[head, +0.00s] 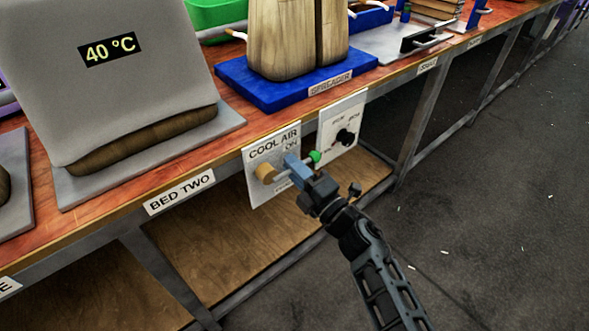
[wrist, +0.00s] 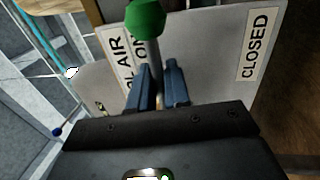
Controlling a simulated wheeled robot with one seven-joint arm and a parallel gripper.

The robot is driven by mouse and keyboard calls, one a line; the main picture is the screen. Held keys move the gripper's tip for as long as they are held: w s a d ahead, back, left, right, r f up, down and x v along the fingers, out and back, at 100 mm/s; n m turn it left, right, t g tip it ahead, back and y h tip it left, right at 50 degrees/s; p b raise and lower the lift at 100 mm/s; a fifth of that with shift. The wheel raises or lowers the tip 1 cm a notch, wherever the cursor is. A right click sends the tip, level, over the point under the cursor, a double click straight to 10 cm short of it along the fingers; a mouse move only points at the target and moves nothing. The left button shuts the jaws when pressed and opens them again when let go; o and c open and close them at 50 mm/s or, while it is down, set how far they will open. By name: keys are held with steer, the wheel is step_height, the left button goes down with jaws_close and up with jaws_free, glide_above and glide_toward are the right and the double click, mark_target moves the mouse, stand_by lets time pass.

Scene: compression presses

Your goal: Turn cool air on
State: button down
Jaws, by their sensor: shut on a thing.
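The cool air panel (head: 284,150) is a pale plate on the bench's front edge, with "COOL AIR" and "ON" at its top and a partly hidden label low down. In the wrist view a "CLOSED" label (wrist: 256,45) shows on the plate. A lever with a green knob (head: 314,157) runs from a tan round hub (head: 265,173) out to the right, tilted slightly up. My gripper (head: 292,164) has its blue fingers shut on the lever's grey shaft. In the wrist view the fingers (wrist: 157,88) flank the shaft below the green knob (wrist: 146,18).
A second panel with a black knob (head: 346,137) hangs close to the right. A grey press marked 40 °C (head: 110,90) and a blue spreader base (head: 300,92) stand on the bench. A lower wooden shelf (head: 215,240) lies beneath. The floor on the right is open.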

steer(key=shift+a, duration=0.1)
stand_by(0.3)
steer(key=c, duration=1.3)
jaws_free()
steer(key=shift+c, duration=0.2)
steer(key=p+v, duration=0.1)
steer(key=v, duration=0.6)
steer(key=shift+s+d, duration=0.3)
steer(key=shift+f, duration=0.1)
